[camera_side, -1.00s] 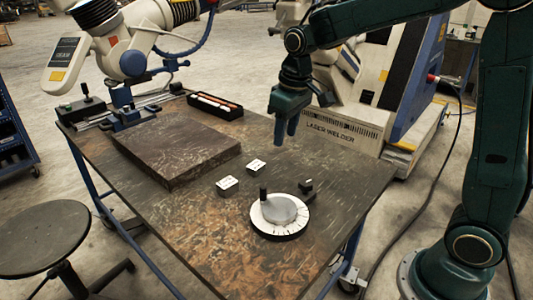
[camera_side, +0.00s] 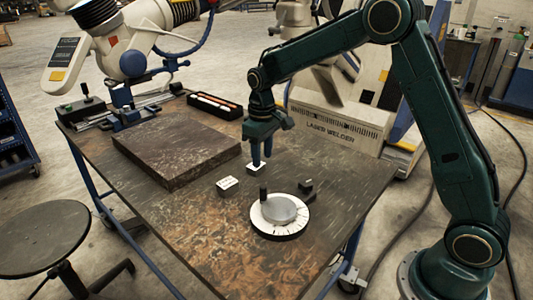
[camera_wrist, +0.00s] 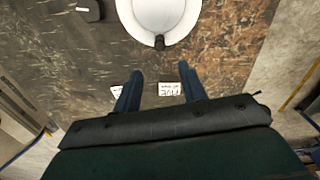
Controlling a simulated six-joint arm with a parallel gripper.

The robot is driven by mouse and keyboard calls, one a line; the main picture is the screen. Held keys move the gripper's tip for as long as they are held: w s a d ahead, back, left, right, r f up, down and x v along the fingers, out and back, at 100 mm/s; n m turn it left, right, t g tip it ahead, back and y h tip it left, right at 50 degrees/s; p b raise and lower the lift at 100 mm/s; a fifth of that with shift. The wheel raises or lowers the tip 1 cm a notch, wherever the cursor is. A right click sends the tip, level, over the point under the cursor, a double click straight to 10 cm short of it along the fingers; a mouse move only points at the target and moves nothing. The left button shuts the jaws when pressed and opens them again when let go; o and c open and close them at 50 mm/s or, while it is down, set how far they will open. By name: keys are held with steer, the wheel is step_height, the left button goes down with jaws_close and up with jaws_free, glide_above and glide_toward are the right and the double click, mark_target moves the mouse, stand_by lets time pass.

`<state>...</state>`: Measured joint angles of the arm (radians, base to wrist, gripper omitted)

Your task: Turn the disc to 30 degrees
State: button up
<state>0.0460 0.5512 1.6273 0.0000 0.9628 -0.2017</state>
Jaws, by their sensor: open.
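The disc (camera_side: 262,222) is a round dial with a white marked rim, a raised grey centre and an upright black knob (camera_side: 263,192) at its back left edge. It lies on the table; in the wrist view the disc (camera_wrist: 165,35) is at the top, cut off by the frame, with its knob (camera_wrist: 159,42) at the lower rim. My gripper (camera_side: 261,160) is above the table behind the disc, pointing down, open and empty. In the wrist view its two blue fingers (camera_wrist: 162,78) are spread apart, clear of the disc and knob.
A small black block with a pointer (camera_side: 306,188) sits right behind the disc. Two small white-topped blocks, one left (camera_side: 228,186) and one partly behind my fingers (camera_side: 250,168), stand nearby. A thick dark plate (camera_side: 178,150) and a black tray (camera_side: 215,106) lie further back.

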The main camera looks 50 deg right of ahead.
mark_target(263, 186)
step_height(263, 186, down, 14)
steer(key=shift+r, duration=0.2)
stand_by(0.5)
jaws_close()
